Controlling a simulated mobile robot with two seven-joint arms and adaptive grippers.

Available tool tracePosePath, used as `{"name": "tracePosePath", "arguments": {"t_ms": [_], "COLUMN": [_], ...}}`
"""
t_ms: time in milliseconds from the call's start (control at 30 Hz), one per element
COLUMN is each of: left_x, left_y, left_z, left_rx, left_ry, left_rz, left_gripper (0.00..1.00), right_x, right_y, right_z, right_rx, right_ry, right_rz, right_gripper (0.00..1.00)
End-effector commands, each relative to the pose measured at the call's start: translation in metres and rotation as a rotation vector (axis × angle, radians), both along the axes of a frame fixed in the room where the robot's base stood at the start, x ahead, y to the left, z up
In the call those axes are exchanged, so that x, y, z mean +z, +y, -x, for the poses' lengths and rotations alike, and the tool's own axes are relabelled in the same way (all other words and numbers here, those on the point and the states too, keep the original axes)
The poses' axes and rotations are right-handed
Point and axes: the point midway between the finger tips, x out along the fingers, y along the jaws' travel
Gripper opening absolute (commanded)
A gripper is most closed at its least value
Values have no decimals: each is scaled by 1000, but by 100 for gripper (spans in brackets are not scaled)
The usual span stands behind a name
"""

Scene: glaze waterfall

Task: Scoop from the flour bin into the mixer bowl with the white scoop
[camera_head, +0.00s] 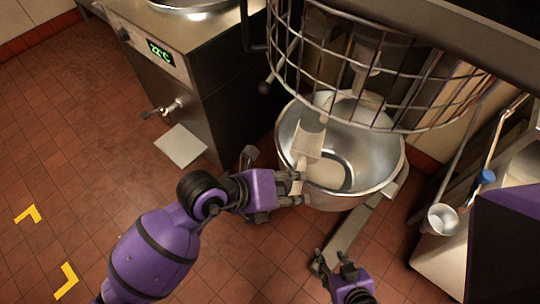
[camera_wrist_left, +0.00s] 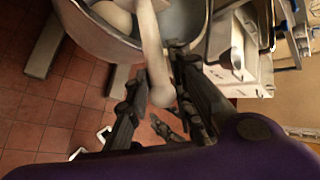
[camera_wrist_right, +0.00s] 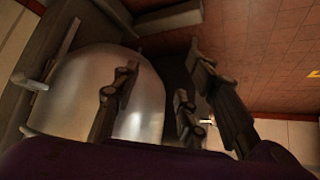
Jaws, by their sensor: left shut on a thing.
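The white scoop (camera_head: 308,144) is over the left part of the steel mixer bowl (camera_head: 372,185). Its scoop head is inside the bowl's rim, and its handle (camera_wrist_left: 155,70) runs down between my left fingers in the left wrist view. My left gripper (camera_head: 296,188) is shut on the scoop handle at the bowl's near-left rim. Pale flour (camera_head: 330,174) lies in the bottom of the bowl. My right gripper (camera_head: 334,262) is empty, with its fingers apart, below and in front of the bowl. The flour bin cannot be made out.
A wire guard (camera_head: 375,75) hangs over the back of the bowl. A steel machine with a green display (camera_head: 160,52) stands at the left. A small white cup-shaped vessel (camera_head: 442,219) is at the right by a counter. Open tiled floor lies at the left.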

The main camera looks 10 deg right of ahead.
Motion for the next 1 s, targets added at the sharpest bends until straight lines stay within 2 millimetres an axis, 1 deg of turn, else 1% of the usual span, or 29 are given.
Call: {"name": "tracePosePath", "arguments": {"t_ms": [33, 267, 400, 433, 600, 800, 1000], "left_x": [-10, -8, -5, 0, 9, 13, 16], "left_y": [1, 5, 7, 12, 31, 53, 75], "left_z": [2, -1, -2, 1, 16, 32, 50], "left_rx": [1, 2, 0, 1, 0, 1, 1], "left_ry": [24, 76, 102, 99, 91, 92, 93], "left_rz": [25, 136, 200, 192, 192, 190, 188], "left_gripper": [0, 0, 0, 0, 0, 0, 0], "right_x": [-13, -40, -60, -50, -36, -27, -25], "right_y": [-2, -1, 0, 0, -1, -1, -2], "right_z": [8, 14, 22, 15, 8, 4, 6], "right_rx": [-5, 0, 7, 8, 5, 2, 2], "right_ry": [16, 34, 57, 46, 28, 13, 16], "right_rz": [3, 8, 11, 11, 9, 8, 7], "right_gripper": [40, 40, 40, 40, 40, 40, 40]}}
